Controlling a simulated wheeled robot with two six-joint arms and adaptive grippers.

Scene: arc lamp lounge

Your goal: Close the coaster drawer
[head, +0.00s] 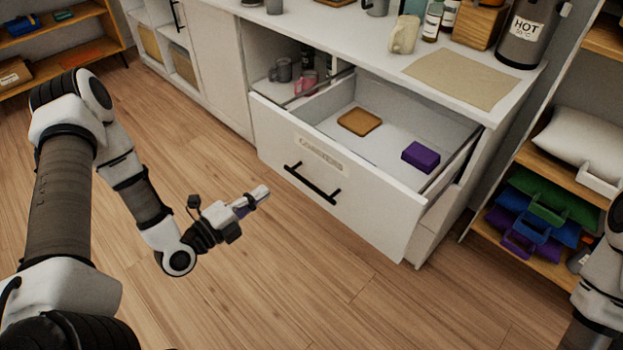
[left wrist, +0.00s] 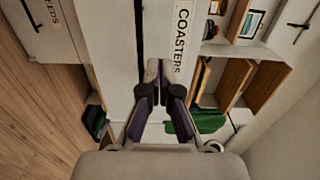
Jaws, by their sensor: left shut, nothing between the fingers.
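The coaster drawer (head: 340,205) stands pulled out of the white cabinet, with a dark bar handle (head: 312,183) and a label on its front. A brown square (head: 359,121) and a purple block (head: 420,157) lie inside it. My left gripper (head: 262,193) is shut and empty, in front of the drawer front and left of the handle in the head view, apparently apart from it. In the left wrist view, the closed fingers (left wrist: 160,82) point toward the drawer front (left wrist: 160,30), near its COASTERS label (left wrist: 183,40) and handle (left wrist: 139,42). My right gripper is out of view.
The countertop (head: 372,45) above holds mugs, bottles, a mat (head: 461,78) and a HOT dispenser (head: 522,35). A shelf with a white pillow (head: 575,140) and coloured trays (head: 545,200) stands at right. The wooden floor (head: 300,290) before the drawer is clear.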

